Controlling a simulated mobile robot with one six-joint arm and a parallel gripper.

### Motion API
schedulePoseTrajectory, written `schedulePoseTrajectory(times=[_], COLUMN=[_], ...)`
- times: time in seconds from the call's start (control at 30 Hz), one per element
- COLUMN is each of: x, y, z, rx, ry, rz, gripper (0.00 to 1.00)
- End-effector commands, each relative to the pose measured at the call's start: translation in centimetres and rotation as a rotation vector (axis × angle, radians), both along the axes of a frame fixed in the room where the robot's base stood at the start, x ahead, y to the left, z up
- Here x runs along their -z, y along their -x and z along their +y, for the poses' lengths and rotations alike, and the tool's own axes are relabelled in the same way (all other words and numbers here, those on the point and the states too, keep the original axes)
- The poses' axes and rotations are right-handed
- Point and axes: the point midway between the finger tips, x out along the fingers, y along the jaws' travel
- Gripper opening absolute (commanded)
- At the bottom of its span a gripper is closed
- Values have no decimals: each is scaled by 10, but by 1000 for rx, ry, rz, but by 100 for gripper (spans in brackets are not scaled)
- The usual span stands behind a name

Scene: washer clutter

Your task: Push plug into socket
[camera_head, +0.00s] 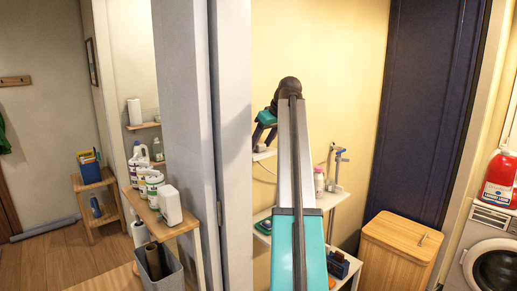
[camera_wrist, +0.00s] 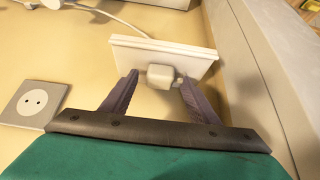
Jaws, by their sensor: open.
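In the wrist view a small pale grey block (camera_wrist: 162,76), which looks like the plug, sits against a white plate or shelf edge (camera_wrist: 135,45). A white cord (camera_wrist: 115,18) runs behind that plate; its join to the block is hidden. A square grey socket (camera_wrist: 36,103) with two round holes is on the cream wall at the left. My gripper (camera_wrist: 159,77) is open, with its two purple fingertips on either side of the block. I cannot tell if they touch it. In the head view my gripper (camera_head: 260,135) is partly hidden by my arm.
A white ledge (camera_wrist: 270,70) runs close along the right of my gripper. In the head view, white shelves (camera_head: 330,199) stand behind my arm, with a wooden hamper (camera_head: 400,238) and washing machine (camera_head: 493,262) to the right. A grey wall edge (camera_head: 231,150) is at the left.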

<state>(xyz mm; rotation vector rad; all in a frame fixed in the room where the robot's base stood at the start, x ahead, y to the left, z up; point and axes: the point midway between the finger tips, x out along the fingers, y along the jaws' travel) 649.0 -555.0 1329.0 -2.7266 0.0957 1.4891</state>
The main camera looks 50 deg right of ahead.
Motion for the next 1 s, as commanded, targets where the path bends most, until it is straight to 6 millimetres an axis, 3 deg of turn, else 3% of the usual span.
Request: schedulePoseTrajectory(times=[0.3,0.57,1.0], x=[0,0,-4], y=[1,1,1], z=[-1,-1,-2], rx=[1,1,2], ry=[-1,0,0], rz=[0,0,-1], gripper=[55,13,13])
